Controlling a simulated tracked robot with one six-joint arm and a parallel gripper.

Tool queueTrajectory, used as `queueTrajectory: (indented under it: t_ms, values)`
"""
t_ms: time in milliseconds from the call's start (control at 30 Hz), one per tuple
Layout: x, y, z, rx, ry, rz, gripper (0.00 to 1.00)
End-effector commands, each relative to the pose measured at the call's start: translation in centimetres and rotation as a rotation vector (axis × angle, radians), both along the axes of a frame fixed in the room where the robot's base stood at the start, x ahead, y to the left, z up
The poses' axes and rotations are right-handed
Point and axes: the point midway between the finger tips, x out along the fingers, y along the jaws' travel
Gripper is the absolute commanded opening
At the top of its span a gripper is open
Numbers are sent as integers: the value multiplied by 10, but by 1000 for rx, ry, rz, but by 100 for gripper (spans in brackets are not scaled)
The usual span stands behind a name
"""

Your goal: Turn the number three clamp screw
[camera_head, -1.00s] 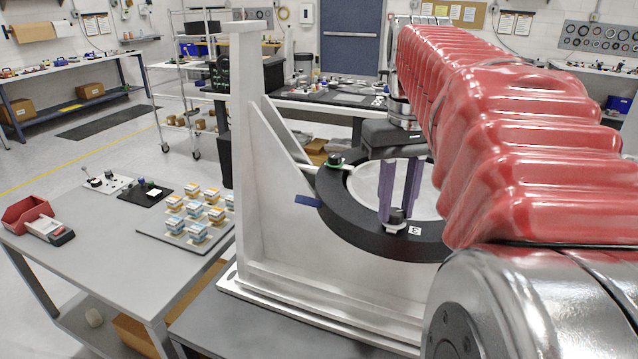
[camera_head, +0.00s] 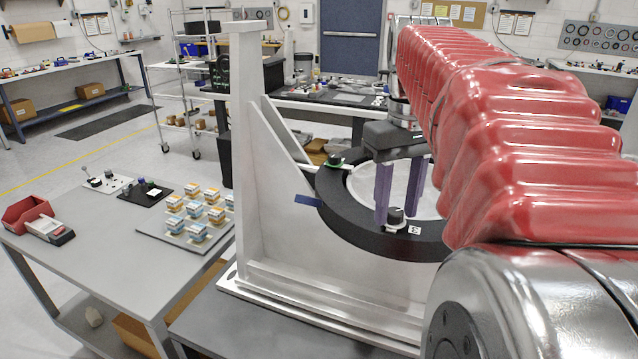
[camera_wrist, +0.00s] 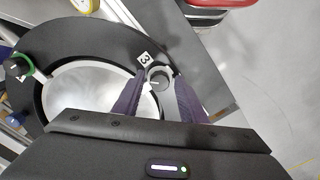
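The number three clamp screw (camera_head: 396,215) is a dark knob with a grey top on the black ring (camera_head: 340,208), beside a white "3" label (camera_head: 414,230). In the wrist view, the screw (camera_wrist: 159,80) shows a pale mark on its top, and the "3" label (camera_wrist: 144,58) is just up and left of it. My gripper (camera_head: 398,208) points down at the screw. Its two purple fingers stand on either side of the knob, as the wrist view also shows (camera_wrist: 157,88). Whether both fingers press on the knob cannot be made out.
Another clamp screw with a green base (camera_head: 334,160) sits on the ring's far left; it shows in the wrist view (camera_wrist: 19,67). A pale upright bracket (camera_head: 245,150) stands left of the ring. A side table (camera_head: 110,250) carries small boxes and a red bin (camera_head: 27,212).

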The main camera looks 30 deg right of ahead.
Motion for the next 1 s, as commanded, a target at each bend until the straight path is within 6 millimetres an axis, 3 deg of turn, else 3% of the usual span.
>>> queueTrajectory:
  t_ms: [467,1000]
  values:
    - [2,-1,7,-3,-5,0,43]
    - [2,-1,76,-3,-6,0,43]
